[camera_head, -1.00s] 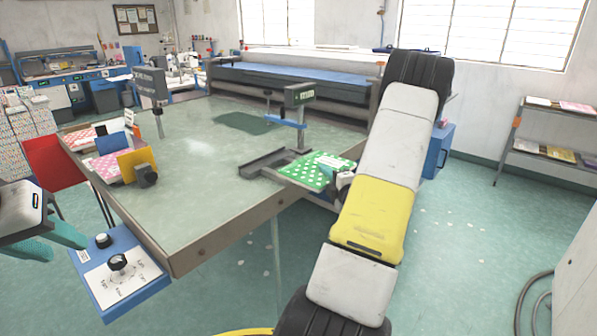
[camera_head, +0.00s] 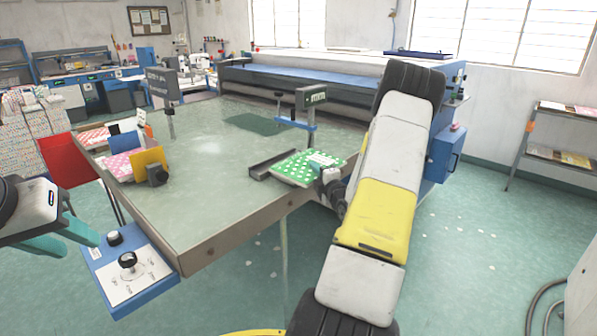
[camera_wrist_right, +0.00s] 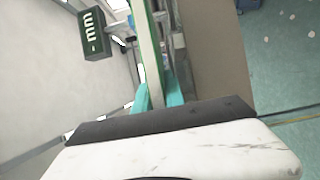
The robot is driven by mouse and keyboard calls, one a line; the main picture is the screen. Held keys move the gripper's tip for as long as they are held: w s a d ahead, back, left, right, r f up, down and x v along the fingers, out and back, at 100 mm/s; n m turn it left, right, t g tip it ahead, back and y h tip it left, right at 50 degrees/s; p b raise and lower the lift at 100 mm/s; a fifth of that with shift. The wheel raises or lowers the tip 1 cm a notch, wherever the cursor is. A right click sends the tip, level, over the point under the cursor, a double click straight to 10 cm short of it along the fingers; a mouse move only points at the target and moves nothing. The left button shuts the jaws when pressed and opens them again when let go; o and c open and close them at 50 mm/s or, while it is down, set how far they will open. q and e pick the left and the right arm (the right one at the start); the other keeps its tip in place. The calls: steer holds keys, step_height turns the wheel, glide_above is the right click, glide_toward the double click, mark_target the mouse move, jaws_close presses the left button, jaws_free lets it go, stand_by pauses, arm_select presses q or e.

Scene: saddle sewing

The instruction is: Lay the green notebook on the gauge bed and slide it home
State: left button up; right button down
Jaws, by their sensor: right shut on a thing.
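The green notebook with white dots (camera_head: 292,168) lies flat or nearly flat over the right part of the dark gauge bed (camera_head: 262,170) at the table's edge. I cannot tell whether it touches the bed or its stops. My right gripper (camera_head: 322,176) is shut on the notebook's near right edge. In the right wrist view the teal fingers (camera_wrist_right: 160,95) pinch the notebook (camera_wrist_right: 148,50), seen edge-on. My left gripper (camera_head: 70,240), with teal fingers, is empty and apart at the lower left; its fingers look spread.
A display post (camera_head: 311,97) with a blue bar stands behind the bed. A blue control box (camera_head: 128,270) hangs at the table's near left corner. Upright dividers with notebooks (camera_head: 120,165) stand at the left. The table's middle (camera_head: 200,180) is clear.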

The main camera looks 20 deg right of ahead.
mark_target(306, 167)
steer(key=w, duration=0.1)
steer(key=w+a, duration=0.1)
steer(key=w, duration=0.1)
steer(key=shift+w+a+f, duration=0.1)
steer(key=shift+w+a, duration=0.2)
steer(key=shift+f, duration=0.75)
steer(key=shift+f, duration=0.25)
steer(key=c, duration=1.3)
jaws_free()
steer(key=shift+f, duration=0.15)
